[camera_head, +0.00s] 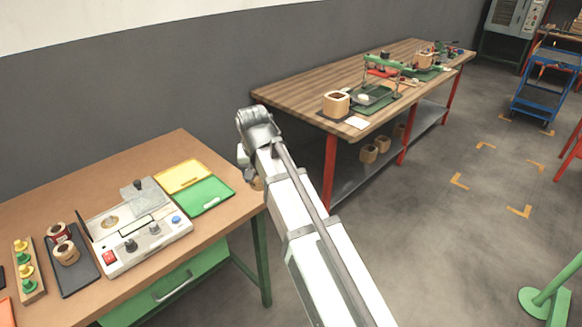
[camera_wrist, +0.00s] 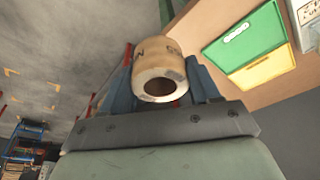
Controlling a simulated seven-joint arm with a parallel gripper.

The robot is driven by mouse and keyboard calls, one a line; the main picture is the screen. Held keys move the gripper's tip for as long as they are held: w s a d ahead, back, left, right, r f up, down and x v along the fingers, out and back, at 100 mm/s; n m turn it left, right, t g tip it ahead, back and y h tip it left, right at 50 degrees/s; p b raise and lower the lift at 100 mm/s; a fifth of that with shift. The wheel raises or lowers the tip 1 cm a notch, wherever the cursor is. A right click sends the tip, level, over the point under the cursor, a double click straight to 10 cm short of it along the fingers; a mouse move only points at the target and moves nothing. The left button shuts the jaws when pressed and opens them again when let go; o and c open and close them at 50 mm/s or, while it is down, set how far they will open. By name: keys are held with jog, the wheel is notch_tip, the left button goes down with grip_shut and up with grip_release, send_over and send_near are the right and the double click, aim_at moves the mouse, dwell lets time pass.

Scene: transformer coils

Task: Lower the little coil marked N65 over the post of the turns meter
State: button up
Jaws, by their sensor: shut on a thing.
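My gripper (camera_wrist: 163,82) is shut on a small tan coil (camera_wrist: 158,53), with one blue finger on each side. The coil's dark open bore faces the wrist camera. Dark lettering shows on its side, with an N visible; the rest is not legible. In the head view my arm hides most of the gripper, and a bit of the tan coil (camera_head: 257,183) shows beside it, past the right edge of the left bench. The turns meter (camera_head: 145,244) is a pale box on that bench, with a red switch, knobs and a blue button. I cannot make out its post clearly.
Yellow (camera_head: 182,177) and green (camera_head: 205,196) trays lie between the meter and my arm. A dark tray (camera_head: 76,281) holds two more coils left of the meter, beside a wooden rack (camera_head: 30,270) of coloured pegs. A second wooden bench (camera_head: 300,88) stands behind at right.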

jog(key=s+a+f+n+y, duration=0.1)
jog(key=s+a+f+n, duration=0.15)
jog(key=a, duration=1.05)
jog(key=s+a+f+n, duration=0.1)
jog(key=s+a+n, duration=0.15)
jog(key=a, duration=0.95)
jog(key=s+a+f+n+y, duration=0.1)
jog(key=s+a+n, duration=0.15)
jog(key=a, duration=1.05)
jog(key=n+g, duration=0.2)
jog(key=n, duration=0.3)
send_over(106, 217)
jog(key=shift+w+d+f+y, duration=0.1)
jog(key=shift+d+f+y, duration=0.05)
jog(key=shift+d+y, duration=0.3)
jog(key=shift+a+n, duration=0.3)
jog(key=shift+n, duration=0.35)
jog(key=shift+a+n+g, duration=0.1)
jog(key=shift+n+g, duration=0.3)
jog(key=shift+n, duration=1.2)
jog(key=shift+f, duration=2.1)
jog(key=shift+f, duration=0.65)
jog(key=shift+f, duration=0.7)
